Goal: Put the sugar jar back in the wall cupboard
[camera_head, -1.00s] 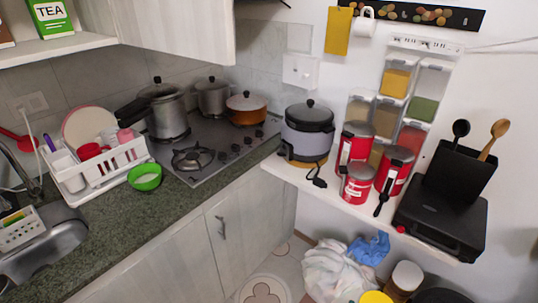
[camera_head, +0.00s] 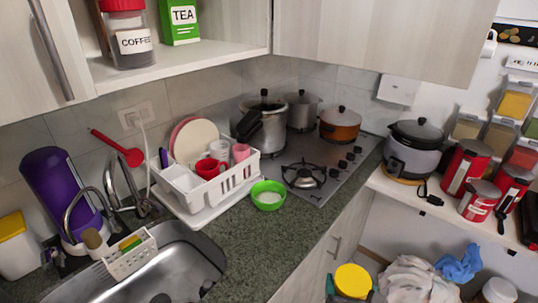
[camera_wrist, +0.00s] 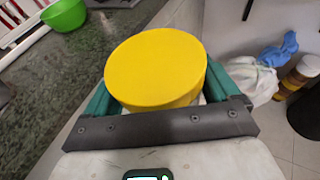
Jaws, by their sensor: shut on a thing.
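A jar with a round yellow lid (camera_wrist: 155,65), taken as the sugar jar, is between the teal fingers of my gripper (camera_wrist: 160,100) in the wrist view. The gripper is shut on it; its body and any label are mostly hidden below the lid. The lid also shows at the bottom of the head view (camera_head: 353,279), in front of the lower cabinets. The wall cupboard (camera_head: 200,58) is at the upper left of the head view, with an open shelf section. A red-lidded coffee jar (camera_head: 130,40) and a green tea box (camera_head: 180,20) stand on that shelf.
Below the cupboard are a purple dispenser (camera_head: 62,190), the sink (camera_head: 170,265), a dish rack (camera_head: 250,165), a green bowl (camera_head: 268,196) and a stove with pots (camera_head: 306,175). Cupboard doors (camera_head: 375,35) flank the open section. The shelf right of the tea box looks clear.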

